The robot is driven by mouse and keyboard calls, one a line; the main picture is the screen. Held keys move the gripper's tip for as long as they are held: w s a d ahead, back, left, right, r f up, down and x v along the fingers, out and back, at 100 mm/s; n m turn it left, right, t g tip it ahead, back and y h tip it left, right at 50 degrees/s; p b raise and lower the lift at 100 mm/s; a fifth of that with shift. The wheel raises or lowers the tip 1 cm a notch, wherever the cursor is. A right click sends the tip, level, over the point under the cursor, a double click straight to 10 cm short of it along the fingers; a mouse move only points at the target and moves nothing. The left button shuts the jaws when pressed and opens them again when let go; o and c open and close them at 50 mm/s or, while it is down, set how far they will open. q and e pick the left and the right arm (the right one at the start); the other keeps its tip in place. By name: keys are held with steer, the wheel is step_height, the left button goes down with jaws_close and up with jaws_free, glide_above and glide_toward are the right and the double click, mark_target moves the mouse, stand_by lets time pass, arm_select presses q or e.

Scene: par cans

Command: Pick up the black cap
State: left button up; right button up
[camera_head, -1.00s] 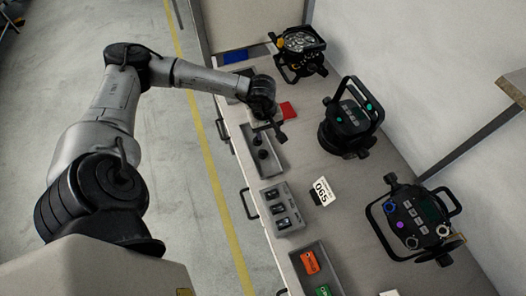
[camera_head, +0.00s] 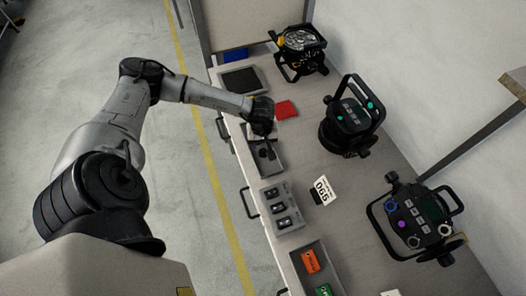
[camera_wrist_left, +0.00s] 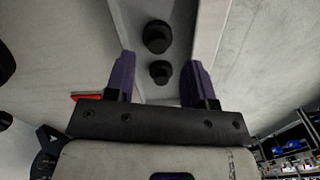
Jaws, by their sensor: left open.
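Two black caps, a farther one (camera_wrist_left: 157,36) and a nearer one (camera_wrist_left: 160,72), stand in a grey tray (camera_wrist_left: 183,20) in the left wrist view. My left gripper (camera_wrist_left: 160,59) is open, its two purple fingers apart, with the nearer cap showing between them and the farther one just beyond the fingertips. I cannot tell how far the fingers are above the caps. In the head view the left gripper (camera_head: 265,143) is over the tray (camera_head: 267,172) and partly hides the caps. My right gripper is in neither view.
A red block (camera_head: 286,109) lies close beside the gripper. A black par can (camera_head: 350,125) stands to the right, others beyond and nearer. A grey holder (camera_head: 283,207), a 990-like number card (camera_head: 321,190) and a tray with an orange item (camera_head: 309,262) lie nearer.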

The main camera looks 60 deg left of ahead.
mark_target(263, 150)
arm_select(q)
steer(key=shift+w+d+f, duration=0.1)
steer(key=shift+w+f, duration=0.05)
steer(key=shift+f, duration=2.4)
steer(key=shift+c, duration=0.3)
steer(key=c, duration=0.7)
steer(key=shift+o, duration=0.2)
steer(key=shift+r, duration=0.15)
steer(key=shift+r, duration=0.65)
step_height(263, 150, up, 3)
steer(key=w+d+r, duration=0.5)
steer(key=d+r, duration=0.1)
steer(key=d, duration=0.4)
steer(key=shift+w+d+r, duration=0.15)
steer(key=shift+w+r, duration=0.1)
